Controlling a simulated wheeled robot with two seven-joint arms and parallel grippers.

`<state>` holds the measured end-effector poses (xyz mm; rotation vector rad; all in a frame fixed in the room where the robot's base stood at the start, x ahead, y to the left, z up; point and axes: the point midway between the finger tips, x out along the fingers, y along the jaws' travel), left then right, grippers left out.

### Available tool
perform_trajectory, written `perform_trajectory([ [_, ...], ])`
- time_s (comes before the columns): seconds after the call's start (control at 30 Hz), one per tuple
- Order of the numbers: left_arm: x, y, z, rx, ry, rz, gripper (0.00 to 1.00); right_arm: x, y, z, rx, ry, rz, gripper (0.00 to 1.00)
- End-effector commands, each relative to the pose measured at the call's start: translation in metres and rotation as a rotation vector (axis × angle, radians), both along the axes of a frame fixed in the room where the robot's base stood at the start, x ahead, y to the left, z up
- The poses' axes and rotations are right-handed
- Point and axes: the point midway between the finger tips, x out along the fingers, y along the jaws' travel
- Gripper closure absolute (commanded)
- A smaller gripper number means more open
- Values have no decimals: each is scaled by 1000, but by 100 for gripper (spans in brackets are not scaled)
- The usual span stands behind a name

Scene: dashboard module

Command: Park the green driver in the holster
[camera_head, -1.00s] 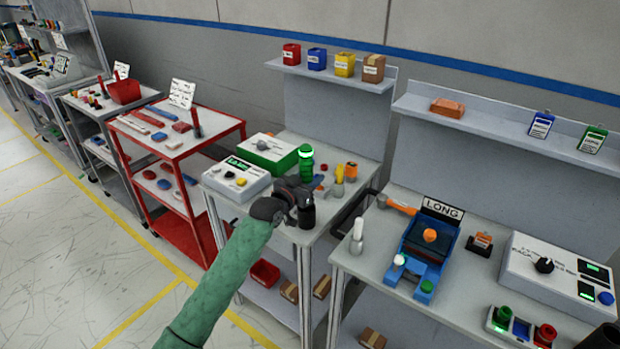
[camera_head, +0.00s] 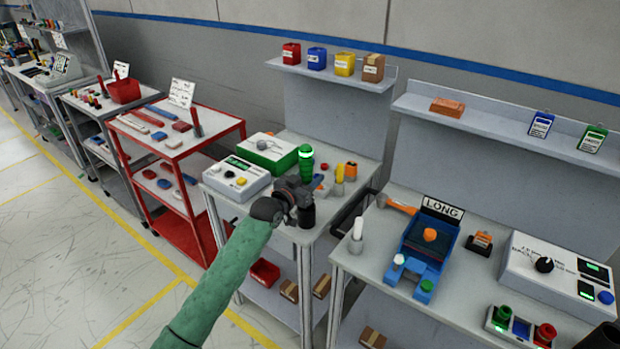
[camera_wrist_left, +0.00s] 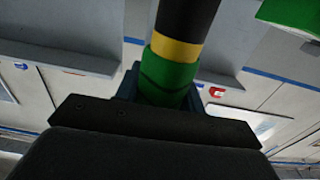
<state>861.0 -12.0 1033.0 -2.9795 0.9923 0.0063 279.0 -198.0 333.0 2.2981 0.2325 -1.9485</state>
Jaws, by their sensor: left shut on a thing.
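The green driver (camera_head: 306,153) stands roughly upright at the front of the middle bench in the head view, green at the top. My left gripper (camera_head: 297,192) is shut on it. In the left wrist view the driver (camera_wrist_left: 172,72) shows a green section, a yellow band and a black part, and it rises from between the jaws. A dark part shows below the gripper in the head view; I cannot tell whether it touches the bench. I cannot clearly pick out the holster. My right gripper is not identifiable in view.
A white control box (camera_head: 237,179) and a green-sided box (camera_head: 272,153) stand left of the driver. The right bench holds a blue fixture (camera_head: 424,250) and a grey-white console (camera_head: 545,270).

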Motion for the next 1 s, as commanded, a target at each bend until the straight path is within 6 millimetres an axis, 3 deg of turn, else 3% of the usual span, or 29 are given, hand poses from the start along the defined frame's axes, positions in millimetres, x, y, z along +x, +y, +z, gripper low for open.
perform_trajectory([
  [0.8, 0, 0, -9, 0, -1, 0, 100, -1, -1, -6, -1, 2, 0, 64],
  [0.83, 0, 0, -9, 0, -2, 0, 59, -1, -1, -6, -1, 2, 0, 64],
  [0.93, 0, 0, -8, -1, -1, 0, 39, -1, -1, -6, -1, 2, 0, 64],
  [1.0, 0, 0, -9, -1, -1, 0, 36, -1, -1, -6, -1, 2, 0, 64],
])
